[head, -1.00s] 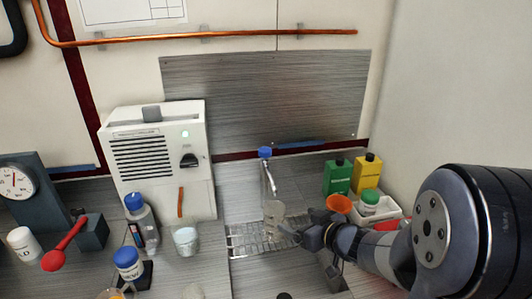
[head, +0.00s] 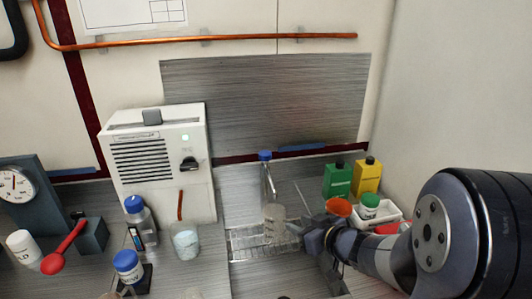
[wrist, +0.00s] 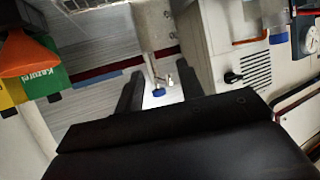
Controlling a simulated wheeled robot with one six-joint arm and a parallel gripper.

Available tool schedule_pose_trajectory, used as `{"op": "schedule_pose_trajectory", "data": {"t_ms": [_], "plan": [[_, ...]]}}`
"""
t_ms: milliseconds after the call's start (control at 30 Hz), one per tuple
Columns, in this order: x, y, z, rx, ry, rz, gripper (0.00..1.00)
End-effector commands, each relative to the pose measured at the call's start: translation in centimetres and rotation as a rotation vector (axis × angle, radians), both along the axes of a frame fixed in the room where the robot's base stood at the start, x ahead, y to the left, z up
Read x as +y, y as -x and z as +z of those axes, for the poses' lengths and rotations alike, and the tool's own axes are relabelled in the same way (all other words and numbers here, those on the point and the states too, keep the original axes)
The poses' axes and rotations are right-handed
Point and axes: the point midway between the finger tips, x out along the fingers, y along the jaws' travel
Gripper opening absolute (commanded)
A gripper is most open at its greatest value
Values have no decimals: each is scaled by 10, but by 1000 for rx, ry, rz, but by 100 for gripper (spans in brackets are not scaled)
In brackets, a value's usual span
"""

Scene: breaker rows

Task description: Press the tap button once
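The tap (head: 270,182) is a slim metal spout with a blue cap-like button (head: 265,155) on top, at the back of the counter. The button also shows in the wrist view (wrist: 158,92), seen through the gap between the fingers. A clear glass vessel (head: 273,212) stands under the spout. My gripper (head: 298,226) is low in front and to the right of the tap, close to the glass. In the wrist view its two dark fingers (wrist: 160,66) are apart, with nothing clearly held. I cannot tell whether a finger touches the glass.
A drain grid (head: 245,243) lies under the tap. Right of it are an orange funnel (head: 338,207), a white tray (head: 397,218), a green bottle (head: 337,180) and a yellow bottle (head: 367,176). A white machine (head: 160,165) stands left, with a beaker (head: 185,242) before it.

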Motion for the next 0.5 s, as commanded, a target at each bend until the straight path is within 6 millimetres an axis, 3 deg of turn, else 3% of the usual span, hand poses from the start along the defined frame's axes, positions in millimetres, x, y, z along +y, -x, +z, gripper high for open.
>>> {"op": "schedule_pose_trajectory", "data": {"t_ms": [400, 500], "plan": [[0, 0, 0, 0, 0, 0, 2], [0, 0, 0, 0, 0, 0, 0]]}}
